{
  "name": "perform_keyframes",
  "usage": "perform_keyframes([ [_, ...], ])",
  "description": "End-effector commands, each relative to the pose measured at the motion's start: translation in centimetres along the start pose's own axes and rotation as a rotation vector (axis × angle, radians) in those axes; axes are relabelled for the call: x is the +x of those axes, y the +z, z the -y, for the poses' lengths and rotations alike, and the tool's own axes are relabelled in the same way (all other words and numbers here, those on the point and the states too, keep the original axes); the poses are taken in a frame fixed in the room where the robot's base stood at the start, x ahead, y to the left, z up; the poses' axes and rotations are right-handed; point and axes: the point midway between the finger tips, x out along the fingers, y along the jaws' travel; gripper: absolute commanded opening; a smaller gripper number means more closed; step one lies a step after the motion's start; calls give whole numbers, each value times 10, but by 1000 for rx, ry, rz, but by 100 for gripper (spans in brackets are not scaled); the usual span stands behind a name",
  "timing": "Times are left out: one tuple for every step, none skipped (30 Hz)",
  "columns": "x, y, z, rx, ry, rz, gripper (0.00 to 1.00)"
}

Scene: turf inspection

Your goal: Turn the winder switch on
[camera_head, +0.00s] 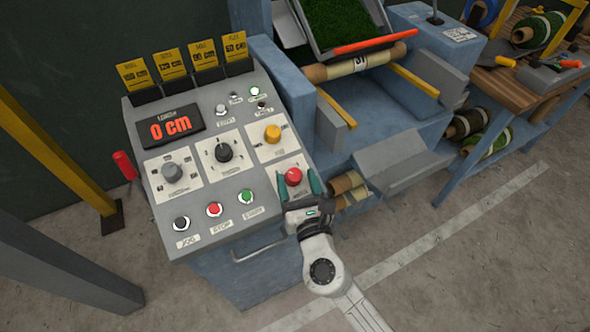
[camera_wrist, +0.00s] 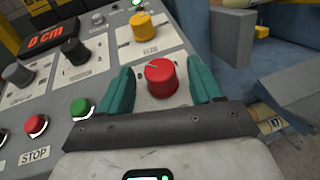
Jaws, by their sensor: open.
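The control panel (camera_head: 228,196) is a slanted grey console with several knobs and buttons. A red knob (camera_head: 293,177) sits on a white plate at its lower right; it also shows in the wrist view (camera_wrist: 161,78) with a pale mark on its top. My gripper (camera_head: 311,184) has green fingers and is open, with one finger on each side of the red knob in the wrist view (camera_wrist: 160,88). I cannot tell whether the fingers touch it. The red knob's label is mostly hidden. I cannot read which control is the winder switch.
A yellow knob (camera_head: 272,133), a black knob (camera_head: 223,152) and a grey knob (camera_head: 172,172) are close by. Red (camera_head: 214,209) and green (camera_head: 246,196) buttons line the front edge. The display (camera_head: 171,126) reads 0 cm. A turf machine (camera_head: 400,120) stands to the right.

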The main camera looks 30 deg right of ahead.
Motion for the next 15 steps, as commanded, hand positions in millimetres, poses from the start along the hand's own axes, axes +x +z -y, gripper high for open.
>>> perform_keyframes([
  [8, 1, 0, -1, -1, 1, 65],
  [11, 1, 0, -1, -1, 1, 65],
  [15, 1, 0, -1, -1, 1, 65],
  [18, 1, 0, -1, -1, 1, 65],
  [20, 0, 0, 0, -1, 1, 65],
  [22, 0, 0, 0, -1, 1, 65],
  [24, 0, 0, 0, -1, 1, 65],
  [25, 0, 0, 1, -1, 0, 65],
  [26, 0, 0, 1, 0, 0, 65],
  [26, 0, 0, 1, 0, 0, 65],
  [26, 0, 0, 1, 0, 0, 65],
  [26, 0, 0, 1, 0, 0, 65],
  [26, 0, 0, 1, 0, 0, 65],
  [26, 0, 0, 1, 0, 0, 65],
  [26, 0, 0, 1, 0, 0, 65],
])
